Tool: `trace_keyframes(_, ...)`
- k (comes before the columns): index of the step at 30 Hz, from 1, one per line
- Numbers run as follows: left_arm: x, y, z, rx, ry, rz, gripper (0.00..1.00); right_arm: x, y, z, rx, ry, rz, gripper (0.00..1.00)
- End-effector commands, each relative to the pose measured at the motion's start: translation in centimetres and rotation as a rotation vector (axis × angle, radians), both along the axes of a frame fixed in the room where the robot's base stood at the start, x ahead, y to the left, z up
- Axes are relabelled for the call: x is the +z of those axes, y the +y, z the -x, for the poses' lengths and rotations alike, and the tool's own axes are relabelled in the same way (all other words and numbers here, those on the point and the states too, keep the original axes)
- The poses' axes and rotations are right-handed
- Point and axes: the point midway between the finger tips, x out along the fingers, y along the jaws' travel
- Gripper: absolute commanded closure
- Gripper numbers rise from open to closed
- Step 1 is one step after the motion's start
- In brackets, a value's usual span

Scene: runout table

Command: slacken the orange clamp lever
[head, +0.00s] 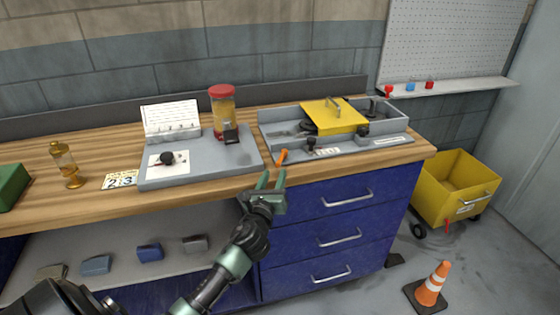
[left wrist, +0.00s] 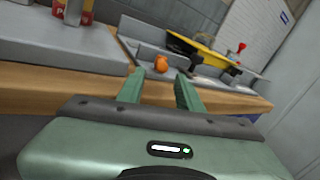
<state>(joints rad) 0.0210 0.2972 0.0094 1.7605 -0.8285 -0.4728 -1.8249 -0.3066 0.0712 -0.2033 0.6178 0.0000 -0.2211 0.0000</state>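The orange clamp lever (head: 282,156) is a short, small handle at the front left corner of the grey runout fixture (head: 345,152) on the bench. In the left wrist view its rounded orange end (left wrist: 161,63) points toward the camera, beyond and between the fingertips. My left gripper (head: 272,178) is open and empty, just in front of the bench edge and slightly below and left of the lever. Its two green fingers show in the left wrist view (left wrist: 160,88), apart from the lever. My right gripper is in neither view.
A yellow cover (head: 333,117) sits on the fixture. Left of it is a grey plate (head: 200,165) with a red-lidded jar (head: 223,112). The wooden bench edge (head: 350,165) lies close to my gripper. A yellow cart (head: 455,190) and traffic cone (head: 432,285) stand right.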

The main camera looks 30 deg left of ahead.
Motion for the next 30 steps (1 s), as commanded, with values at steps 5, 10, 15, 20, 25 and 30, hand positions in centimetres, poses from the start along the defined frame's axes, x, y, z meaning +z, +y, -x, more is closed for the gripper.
trace_keyframes(5, 0.3, 0.6, -1.8, -0.006, 0.004, -0.040, 0.64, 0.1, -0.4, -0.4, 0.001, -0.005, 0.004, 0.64)
trace_keyframes(10, 0.3, 1.7, -4.4, -0.006, 0.003, -0.036, 0.64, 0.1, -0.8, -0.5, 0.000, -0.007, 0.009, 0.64)
trace_keyframes(15, 0.1, 2.5, -6.5, -0.006, 0.004, -0.035, 0.64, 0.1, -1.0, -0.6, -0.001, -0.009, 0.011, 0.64)
trace_keyframes(20, 0.1, 2.8, -7.5, -0.008, 0.004, -0.035, 0.64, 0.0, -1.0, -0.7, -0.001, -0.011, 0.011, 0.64)
trace_keyframes(25, 0.1, 2.8, -7.6, -0.008, 0.004, -0.035, 0.64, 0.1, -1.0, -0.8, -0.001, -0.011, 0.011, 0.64)
trace_keyframes(30, 0.1, 2.8, -7.5, -0.007, 0.004, -0.035, 0.87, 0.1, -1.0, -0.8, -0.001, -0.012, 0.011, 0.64)
